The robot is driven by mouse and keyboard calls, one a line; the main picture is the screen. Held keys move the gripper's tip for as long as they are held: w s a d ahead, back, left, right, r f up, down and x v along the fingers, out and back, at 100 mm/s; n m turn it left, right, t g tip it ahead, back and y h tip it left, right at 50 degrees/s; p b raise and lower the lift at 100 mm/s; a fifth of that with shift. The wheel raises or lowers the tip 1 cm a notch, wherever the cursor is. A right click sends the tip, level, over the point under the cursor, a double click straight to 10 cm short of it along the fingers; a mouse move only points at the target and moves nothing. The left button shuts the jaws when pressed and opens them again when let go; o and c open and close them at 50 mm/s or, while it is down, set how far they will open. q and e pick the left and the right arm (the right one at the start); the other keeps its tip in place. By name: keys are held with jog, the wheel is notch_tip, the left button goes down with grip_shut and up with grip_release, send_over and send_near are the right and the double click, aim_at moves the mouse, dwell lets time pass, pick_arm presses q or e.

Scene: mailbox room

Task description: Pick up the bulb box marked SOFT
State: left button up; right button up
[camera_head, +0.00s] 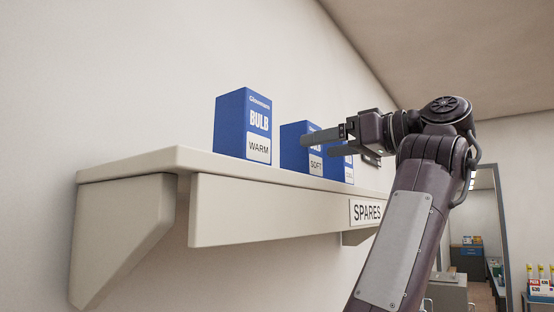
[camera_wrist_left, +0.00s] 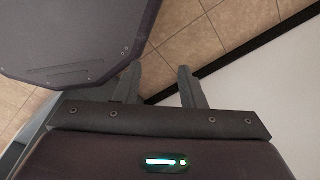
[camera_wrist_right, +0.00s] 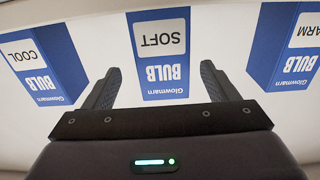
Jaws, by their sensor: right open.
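The blue SOFT bulb box (camera_head: 292,150) stands upright on the wall shelf, between the WARM box (camera_head: 230,120) and the COOL box (camera_head: 348,172). My right gripper (camera_head: 314,145) is open at the SOFT box's front, its fingers hiding part of that box and of the COOL box. In the right wrist view the SOFT box (camera_wrist_right: 160,50) lies ahead, in line with the gap between the open fingers (camera_wrist_right: 160,68). I cannot tell whether the fingers touch it. My left gripper (camera_wrist_left: 158,70) is open and empty, away from the shelf.
The pale shelf (camera_head: 230,215) carries a SPARES label (camera_head: 367,212) on its front. In the right wrist view the COOL box (camera_wrist_right: 45,65) is at the left and the WARM box (camera_wrist_right: 285,50) at the right, with gaps beside the SOFT box. The left wrist view shows tiled floor (camera_wrist_left: 195,45).

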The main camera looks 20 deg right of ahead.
aim_at(293, 147)
jog(key=shift+w+a+r, duration=0.1)
jog(key=shift+a+r, duration=0.1)
jog(key=shift+a, duration=0.2)
jog(key=shift+w+a+r, duration=0.1)
jog(key=shift+w+a, duration=0.1)
jog(key=shift+w+a+r+p, duration=0.1)
jog(key=shift+w+a+p, duration=0.1)
jog(key=shift+w+p, duration=0.25)
jog(key=shift+w, duration=0.15)
jog(key=p+x, duration=0.3)
jog(key=x, duration=0.1)
jog(key=shift+w+a+r+p, duration=0.1)
jog(key=shift+w+a+p, duration=0.05)
jog(key=shift+w+p, duration=0.2)
jog(key=shift+w+a, duration=0.15)
jog(key=shift+w, duration=0.1)
pick_arm(q)
jog(key=r, duration=0.4)
jog(key=shift+d+r, duration=0.2)
jog(key=shift+r, duration=0.2)
pick_arm(e)
jog(key=c, duration=1)
pick_arm(q)
jog(key=shift+s, duration=0.1)
pick_arm(e)
jog(key=shift+c, duration=0.4)
